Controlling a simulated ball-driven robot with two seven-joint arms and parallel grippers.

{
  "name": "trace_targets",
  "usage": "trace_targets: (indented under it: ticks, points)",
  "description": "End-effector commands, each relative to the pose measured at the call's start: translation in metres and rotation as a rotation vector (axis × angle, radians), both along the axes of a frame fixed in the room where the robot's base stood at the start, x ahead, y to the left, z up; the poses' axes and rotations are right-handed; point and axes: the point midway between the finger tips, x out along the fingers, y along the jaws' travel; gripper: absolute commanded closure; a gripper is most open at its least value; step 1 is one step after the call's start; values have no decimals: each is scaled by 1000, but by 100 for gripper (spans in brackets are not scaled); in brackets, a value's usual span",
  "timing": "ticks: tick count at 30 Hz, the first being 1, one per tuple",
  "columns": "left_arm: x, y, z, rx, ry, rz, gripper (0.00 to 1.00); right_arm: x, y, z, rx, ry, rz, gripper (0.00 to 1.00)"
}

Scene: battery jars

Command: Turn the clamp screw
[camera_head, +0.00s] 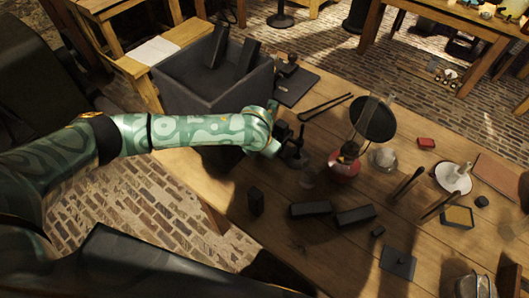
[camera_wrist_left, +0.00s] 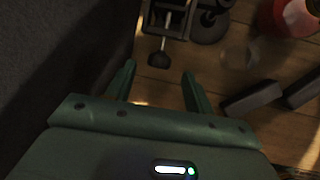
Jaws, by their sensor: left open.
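My left gripper (camera_wrist_left: 160,84) is open and empty, with its two green fingers pointing up the left wrist view. Beyond the fingertips, the dark clamp (camera_wrist_left: 168,18) shows at the top of that view. The clamp screw (camera_wrist_left: 159,57) hangs from it as a thin rod ending in a dark knob. The knob lies just ahead of the gap between the fingers, apart from them. In the head view, my patterned green left arm reaches to the table's left edge and mostly hides the gripper and the clamp. My right gripper is not in view.
A grey bin (camera_head: 190,92) with dark blocks stands at the table's back left. A dark stand (camera_head: 295,150), a red-based lamp (camera_head: 345,162) and a glass (camera_head: 383,157) stand right of the gripper. Black blocks (camera_head: 311,209) lie in front on the wooden table (camera_head: 300,245).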

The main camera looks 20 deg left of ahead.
Motion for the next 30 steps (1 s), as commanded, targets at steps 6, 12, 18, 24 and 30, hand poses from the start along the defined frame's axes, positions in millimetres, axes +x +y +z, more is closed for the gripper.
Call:
trace_targets:
  ticks: [6,12,18,24,30]
  points:
    - [16,1,-37,0,1,0,47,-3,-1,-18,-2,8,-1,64]
    - [21,2,-44,1,-1,-1,47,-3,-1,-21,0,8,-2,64]
    - [21,2,-44,0,-2,-1,47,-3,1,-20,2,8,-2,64]
    - [21,2,-44,0,-2,0,92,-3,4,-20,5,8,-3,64]
    - [21,4,-43,-42,16,2,92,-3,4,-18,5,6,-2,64]
